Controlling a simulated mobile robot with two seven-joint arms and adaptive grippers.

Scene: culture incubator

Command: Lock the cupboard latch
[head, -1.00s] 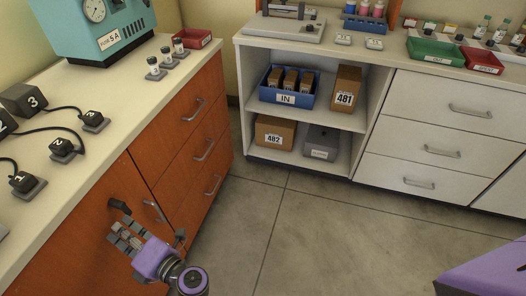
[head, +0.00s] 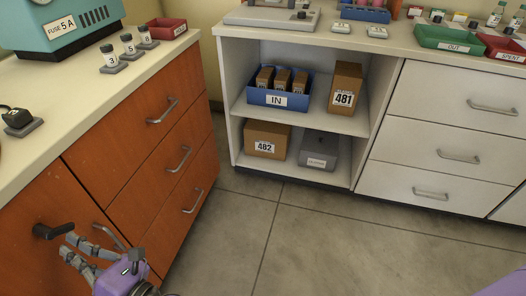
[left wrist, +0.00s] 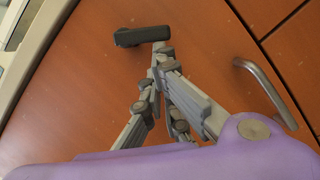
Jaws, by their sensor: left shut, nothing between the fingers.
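The cupboard latch (head: 52,231) is a black lever on the orange-brown cupboard door (head: 32,262) at lower left of the head view. Its lever lies roughly level, its free end to the right. It also shows at the top of the left wrist view (left wrist: 143,37). My left gripper (head: 70,248), grey fingers on a purple body, is shut and empty. Its fingertips (left wrist: 160,52) are close by the lever's free end; I cannot tell whether they touch it. A metal door handle (left wrist: 266,90) is right of the fingers. My right gripper is out of view.
Orange drawers (head: 150,150) with bar handles adjoin the cupboard on the right. The worktop (head: 75,110) above holds small labelled parts and a red bin (head: 167,29). A white shelf unit (head: 225,100) stands across a clear floor (head: 300,240).

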